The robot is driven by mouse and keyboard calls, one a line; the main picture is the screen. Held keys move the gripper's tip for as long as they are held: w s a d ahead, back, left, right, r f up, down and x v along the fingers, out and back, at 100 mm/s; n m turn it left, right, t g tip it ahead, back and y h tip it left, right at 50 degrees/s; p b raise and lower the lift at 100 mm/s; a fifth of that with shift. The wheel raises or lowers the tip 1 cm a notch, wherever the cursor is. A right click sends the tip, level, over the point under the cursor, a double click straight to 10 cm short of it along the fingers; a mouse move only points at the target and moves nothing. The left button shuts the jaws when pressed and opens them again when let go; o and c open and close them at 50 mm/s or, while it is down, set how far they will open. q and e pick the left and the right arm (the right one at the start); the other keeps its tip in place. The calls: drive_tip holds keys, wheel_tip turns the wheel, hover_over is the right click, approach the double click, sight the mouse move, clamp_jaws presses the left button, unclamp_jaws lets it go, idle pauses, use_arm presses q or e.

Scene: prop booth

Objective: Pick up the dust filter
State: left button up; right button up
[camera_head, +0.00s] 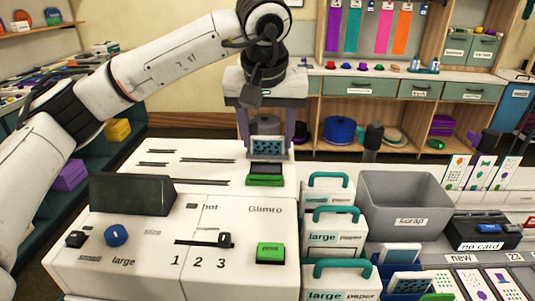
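No part is labelled as the dust filter, so I cannot tell for sure which thing it is. My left gripper (265,138) points down over the back right of the white machine (120,236), its two fingers apart. Between the fingers, in the picture, show a rounded grey part (266,124) and a small white-edged panel with a blue dotted pattern (267,146). I cannot tell whether the fingers touch either one. My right gripper is not in view.
White boxes with teal handles (333,241), marked for paper, stand right of the machine. A grey scrap bin (408,222) is beside them. Dotted cards (404,253) and a dark "no card" box (483,233) are at the right. Shelves (410,88) line the back.

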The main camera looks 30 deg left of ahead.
use_arm(q)
drive_tip(key=shift+r, duration=0.1)
wheel_tip(320, 180, up, 10)
drive_tip(key=shift+p, duration=0.3)
idle(0.3)
drive_tip(key=shift+s, duration=0.1)
